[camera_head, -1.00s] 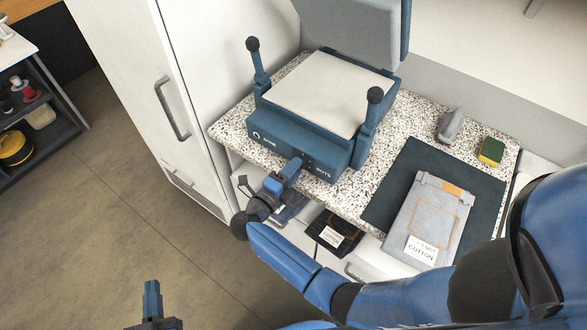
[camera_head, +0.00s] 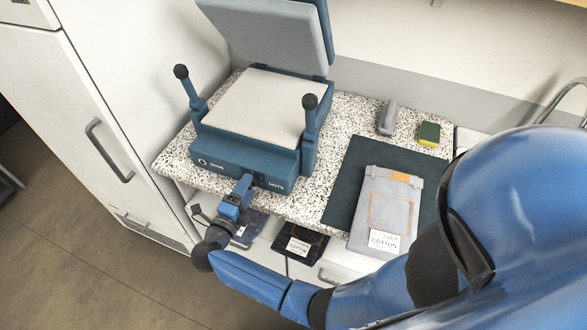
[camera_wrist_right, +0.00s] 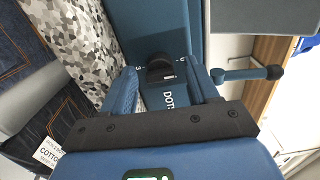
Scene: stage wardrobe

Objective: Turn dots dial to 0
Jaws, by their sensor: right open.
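The dots dial (camera_wrist_right: 158,66) is a dark round knob on the blue front panel beside the white DOTS lettering. Small white marks surround it, but its setting is too small to read surely. The panel belongs to a blue heat press (camera_head: 228,165) with its lid raised. My right gripper (camera_head: 246,184) is at the panel, just left of the DOTS label, and hides most of the dial in the head view. In the right wrist view my right gripper (camera_wrist_right: 161,70) is open, its fingers on either side of the dial. Contact cannot be told. My left gripper is out of view.
The press stands on a speckled counter (camera_head: 172,158) with two upright knobbed levers. To its right lie a dark mat (camera_head: 345,180), a grey folded garment (camera_head: 388,200) labelled cotton, and a sponge (camera_head: 429,134). A dark labelled cloth (camera_head: 300,245) sits below the counter edge. A white cabinet stands left.

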